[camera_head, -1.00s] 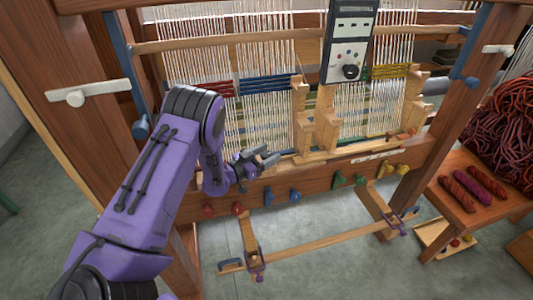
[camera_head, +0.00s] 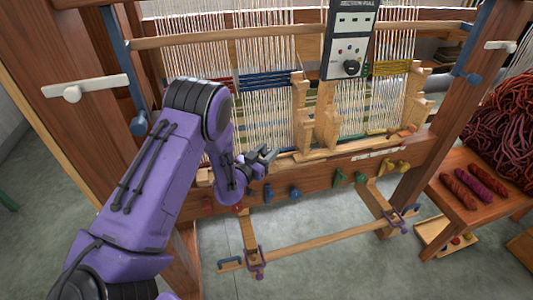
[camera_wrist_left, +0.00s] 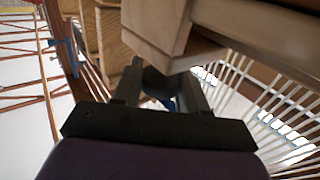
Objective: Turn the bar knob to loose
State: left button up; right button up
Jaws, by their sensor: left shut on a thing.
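A black knob (camera_head: 351,67) sits low on the grey control panel (camera_head: 340,45) at the upper middle of the head view. I cannot read any setting marks at it. My left gripper (camera_head: 264,157) is at the front rail of the loom, down and left of the panel and apart from that knob. In the left wrist view, its fingers (camera_wrist_left: 160,90) are shut on a small dark thing (camera_wrist_left: 163,84), partly hidden, below a pale wooden block (camera_wrist_left: 160,30). I cannot tell just what it is. My right gripper is not in view.
Red, blue (camera_head: 295,193), green (camera_head: 340,177) and yellow (camera_head: 403,166) knobs line the loom's front beam (camera_head: 320,178). Warp threads (camera_head: 265,120) stand behind my gripper. A side table (camera_head: 470,212) with wool skeins is at the right.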

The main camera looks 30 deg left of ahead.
pick_arm(q)
jog(key=n+y, duration=0.1)
jog(key=y, duration=0.1)
jog(key=n+y+b, duration=0.1)
jog(key=n+y, duration=0.1)
jog(key=n+g+y, duration=0.1)
jog(key=y, duration=0.2)
jog(key=shift+w+r+n+b, duration=0.15)
jog(key=shift+r+n+b, duration=0.15)
jog(key=n+g+y+b, duration=0.1)
jog(key=n+g+y, duration=0.2)
jog(key=y, duration=0.2)
jog(key=shift+n, duration=0.4)
jog(key=n+g+y+b, duration=0.2)
jog(key=n+g+y, duration=0.2)
jog(key=g, duration=0.1)
jog(key=shift+n+g+y+b, duration=0.5)
jog(key=shift+n+g, duration=0.3)
jog(key=shift+g, duration=0.6)
jog(key=shift+a+r+n+g+y, duration=0.1)
jog(key=shift+r+n+g+y, duration=0.1)
jog(key=shift+n+g+y, duration=0.2)
jog(key=o, duration=1)
jog(key=shift+c, duration=0.2)
jog(key=shift+f, duration=0.1)
